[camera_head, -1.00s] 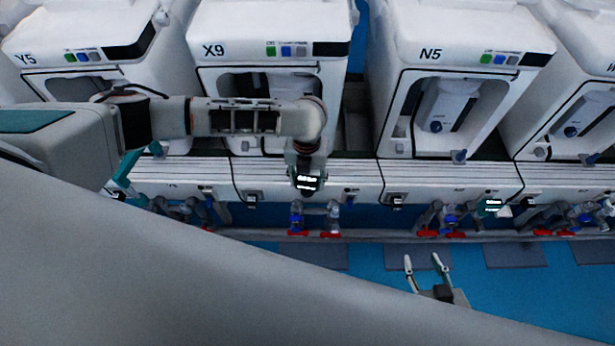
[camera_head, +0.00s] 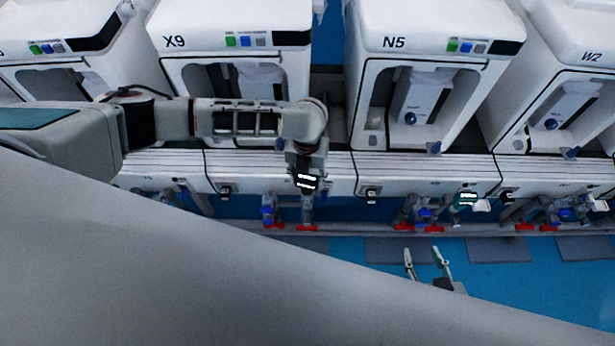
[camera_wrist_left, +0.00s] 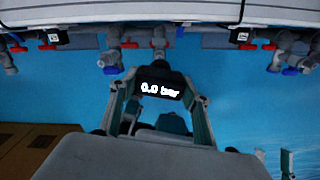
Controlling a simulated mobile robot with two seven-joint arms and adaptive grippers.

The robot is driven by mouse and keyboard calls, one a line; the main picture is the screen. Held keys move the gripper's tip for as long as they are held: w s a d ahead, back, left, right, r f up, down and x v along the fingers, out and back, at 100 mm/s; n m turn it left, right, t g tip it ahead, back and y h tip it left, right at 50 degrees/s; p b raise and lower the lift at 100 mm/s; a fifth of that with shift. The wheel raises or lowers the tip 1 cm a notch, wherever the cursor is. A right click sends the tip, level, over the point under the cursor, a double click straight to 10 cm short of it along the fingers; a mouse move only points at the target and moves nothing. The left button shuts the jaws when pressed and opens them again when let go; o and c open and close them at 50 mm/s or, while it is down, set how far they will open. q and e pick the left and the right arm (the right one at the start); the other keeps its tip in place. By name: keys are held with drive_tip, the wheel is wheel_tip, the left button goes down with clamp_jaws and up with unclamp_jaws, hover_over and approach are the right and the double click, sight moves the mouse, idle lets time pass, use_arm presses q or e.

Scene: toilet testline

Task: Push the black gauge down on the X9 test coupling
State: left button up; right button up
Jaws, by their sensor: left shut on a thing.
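My left gripper (camera_head: 305,190) is shut on the black gauge (camera_head: 306,182), which has a lit display. In the left wrist view the gauge (camera_wrist_left: 160,88) reads "0.0 bar" between the fingers. The X9 station (camera_head: 232,45) is behind and left of it. Below the X9 front are a blue-bodied valve (camera_head: 268,210) and a grey coupling (camera_head: 307,208), both with red handles. The gauge appears over the grey coupling in the head view; I cannot tell the gap. My right gripper (camera_head: 427,262) is open and empty, low in the picture.
The N5 station (camera_head: 435,50) stands to the right, with W2 (camera_head: 585,70) beyond. A teal device with a lit display (camera_head: 466,199) is at the N5 pipes. Blue floor (camera_head: 520,285) is clear in front. Cardboard-coloured boxes (camera_wrist_left: 35,145) show in the left wrist view.

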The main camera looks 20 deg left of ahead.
use_arm(q)
drive_tip(key=shift+f+b, duration=1)
drive_tip(key=shift+f, duration=0.1)
wheel_tip(320, 180, down, 4)
drive_tip(key=b, duration=0.3)
drive_tip(key=shift+r+b, duration=0.2)
drive_tip(key=shift+b, duration=0.1)
drive_tip(key=shift+f, duration=0.2)
drive_tip(key=shift+b, duration=0.3)
use_arm(e)
wheel_tip(320, 180, down, 6)
drive_tip(key=shift+s+d+f, duration=0.2)
drive_tip(key=shift+s+f, duration=0.05)
drive_tip(key=shift+s, duration=0.1)
use_arm(q)
drive_tip(key=shift+p, duration=0.6)
use_arm(e)
drive_tip(key=shift+w+r, duration=0.2)
drive_tip(key=shift+r, duration=0.45)
use_arm(q)
drive_tip(key=shift+f+b, duration=0.8)
drive_tip(key=shift+f, duration=0.95)
use_arm(e)
drive_tip(key=shift+s+f, duration=0.2)
drive_tip(key=shift+f, duration=0.4)
drive_tip(key=shift+s+f, duration=0.2)
drive_tip(key=shift+f, duration=0.35)
use_arm(q)
drive_tip(key=o, duration=1.2)
drive_tip(key=shift+o, duration=0.2)
